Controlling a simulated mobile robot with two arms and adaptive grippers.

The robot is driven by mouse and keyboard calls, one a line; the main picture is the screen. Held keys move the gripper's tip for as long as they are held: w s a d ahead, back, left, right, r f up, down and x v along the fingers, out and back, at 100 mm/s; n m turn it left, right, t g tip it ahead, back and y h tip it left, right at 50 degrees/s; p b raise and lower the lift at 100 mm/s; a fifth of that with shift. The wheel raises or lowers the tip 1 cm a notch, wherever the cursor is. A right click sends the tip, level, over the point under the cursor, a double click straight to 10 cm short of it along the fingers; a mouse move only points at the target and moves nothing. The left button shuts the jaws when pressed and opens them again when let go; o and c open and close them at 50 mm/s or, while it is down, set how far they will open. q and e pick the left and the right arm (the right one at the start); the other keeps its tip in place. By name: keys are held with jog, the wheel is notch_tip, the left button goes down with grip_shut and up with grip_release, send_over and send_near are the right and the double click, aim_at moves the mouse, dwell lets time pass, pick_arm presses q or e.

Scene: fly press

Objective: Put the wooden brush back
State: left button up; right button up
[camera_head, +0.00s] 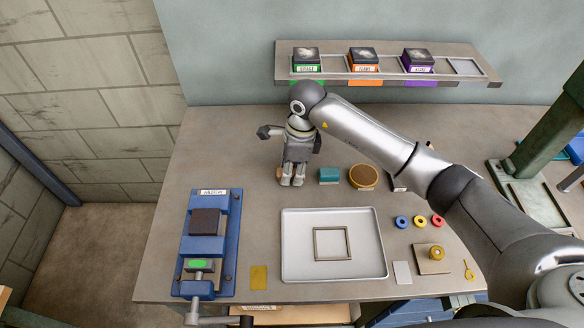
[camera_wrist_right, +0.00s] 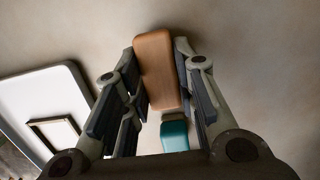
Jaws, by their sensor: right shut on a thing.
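The wooden brush (camera_wrist_right: 157,68) is a tan-brown block with rounded corners, seen between the fingers of my right gripper in the wrist view. My right gripper (camera_head: 292,182) points down over the back middle of the bench in the head view and is shut on the brush. In the head view the fingers hide nearly all of the brush; only a small brown bit shows at their left. I cannot tell whether the brush touches the bench. My left gripper is not in view.
A teal block (camera_head: 329,175) and a round brown-topped tin (camera_head: 363,176) stand just right of the gripper. A white tray (camera_head: 296,270) with a square frame (camera_head: 318,245) lies in front. A blue vise (camera_head: 207,225) is at left. A shelf (camera_head: 380,82) holds three boxes.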

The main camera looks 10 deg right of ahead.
jog(key=shift+f, duration=0.25)
jog(key=o, duration=1)
jog(key=shift+r, duration=0.1)
jog(key=shift+r, duration=0.2)
jog(key=shift+d+r, duration=0.1)
jog(key=shift+r, duration=0.15)
notch_tip(320, 180, up, 11)
jog(key=d+b, duration=0.1)
jog(key=b, duration=0.2)
jog(key=shift+s+d+r+b, duration=0.15)
jog(key=shift+r+b, duration=0.05)
jog(key=shift+b, duration=0.1)
